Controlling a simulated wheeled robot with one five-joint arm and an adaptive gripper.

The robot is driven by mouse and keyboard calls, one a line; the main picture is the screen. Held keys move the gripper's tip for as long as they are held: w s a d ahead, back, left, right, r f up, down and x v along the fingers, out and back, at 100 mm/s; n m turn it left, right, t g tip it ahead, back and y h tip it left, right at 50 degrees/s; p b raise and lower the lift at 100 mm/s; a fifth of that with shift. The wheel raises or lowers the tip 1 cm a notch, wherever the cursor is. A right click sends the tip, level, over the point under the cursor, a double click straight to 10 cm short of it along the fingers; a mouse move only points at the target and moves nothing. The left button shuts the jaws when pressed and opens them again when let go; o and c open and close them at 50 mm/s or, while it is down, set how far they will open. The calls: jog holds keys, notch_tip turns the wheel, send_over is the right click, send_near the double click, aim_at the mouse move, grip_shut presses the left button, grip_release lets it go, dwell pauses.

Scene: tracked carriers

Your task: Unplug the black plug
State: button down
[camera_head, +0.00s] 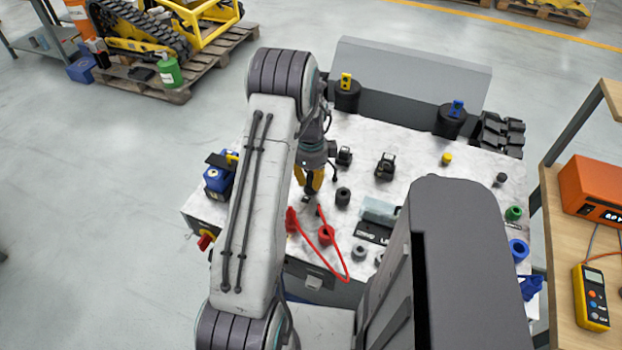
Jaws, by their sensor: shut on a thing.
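My gripper (309,188) reaches down over the pale speckled top of the carrier (424,160). Its yellow fingers are shut on a small dark piece, which I take to be the black plug (307,199). The fingers and arm hide most of it, and I cannot tell whether it is still seated in a socket. A red lead (341,262) loops over the front edge close below the fingers. A red plug-like piece (292,220) and a red ring (326,235) are near it.
A black cylinder (342,196) stands just right of my gripper. Black fittings (385,166) stand further right. A blue-and-black device (217,178) is at the left corner. A wooden bench (560,230) with an orange instrument (592,187) is at right.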

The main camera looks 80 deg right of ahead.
jog(key=shift+r, duration=0.2)
jog(key=shift+r+p, duration=0.65)
jog(key=shift+r, duration=0.4)
jog(key=shift+r, duration=0.2)
jog(key=shift+r+p, duration=1)
jog(key=shift+r, duration=0.65)
jog(key=c, duration=1.7)
grip_release()
grip_shut()
